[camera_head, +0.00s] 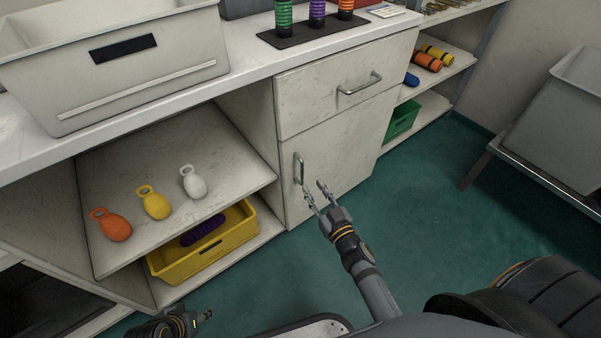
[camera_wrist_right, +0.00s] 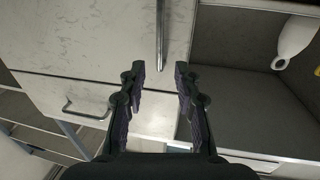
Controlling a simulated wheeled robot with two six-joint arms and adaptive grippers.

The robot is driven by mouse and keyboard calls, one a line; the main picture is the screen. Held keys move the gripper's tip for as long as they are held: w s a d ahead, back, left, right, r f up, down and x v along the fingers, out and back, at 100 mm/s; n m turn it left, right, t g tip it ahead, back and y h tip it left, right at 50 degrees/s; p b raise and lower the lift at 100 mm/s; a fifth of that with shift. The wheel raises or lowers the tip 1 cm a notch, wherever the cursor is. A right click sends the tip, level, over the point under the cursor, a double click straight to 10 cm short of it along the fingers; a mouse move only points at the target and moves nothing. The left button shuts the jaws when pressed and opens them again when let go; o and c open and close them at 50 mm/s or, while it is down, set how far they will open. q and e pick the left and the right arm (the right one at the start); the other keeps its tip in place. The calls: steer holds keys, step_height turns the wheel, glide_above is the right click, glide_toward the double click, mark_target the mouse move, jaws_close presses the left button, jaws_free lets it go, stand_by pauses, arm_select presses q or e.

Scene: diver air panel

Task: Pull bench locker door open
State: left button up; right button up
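The bench locker door (camera_head: 335,150) is a pale, scuffed panel below a drawer, and it sits closed in its frame. Its upright metal bar handle (camera_head: 299,168) is near the door's left edge. My right gripper (camera_head: 319,190) is open and empty just in front of the door, below and right of the handle in the head view. In the right wrist view the handle (camera_wrist_right: 161,38) lies ahead of the open fingers (camera_wrist_right: 160,72), in line with the gap between them and not gripped. My left gripper (camera_head: 207,315) is low at the bottom left, away from the door; its fingers are too small to judge.
The drawer (camera_head: 320,92) above has a horizontal handle (camera_head: 359,84). Left of the door is an open shelf (camera_head: 165,165) with orange, yellow and white floats, above a yellow bin (camera_head: 240,235). A grey bin (camera_head: 110,75) stands on the bench. Green floor (camera_head: 430,200) is clear at right.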

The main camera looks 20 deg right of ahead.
glide_above(302, 184)
steer(key=shift+w+b, duration=0.3)
steer(key=shift+b, duration=0.05)
jaws_close()
steer(key=shift+d+f, duration=0.1)
stand_by(0.4)
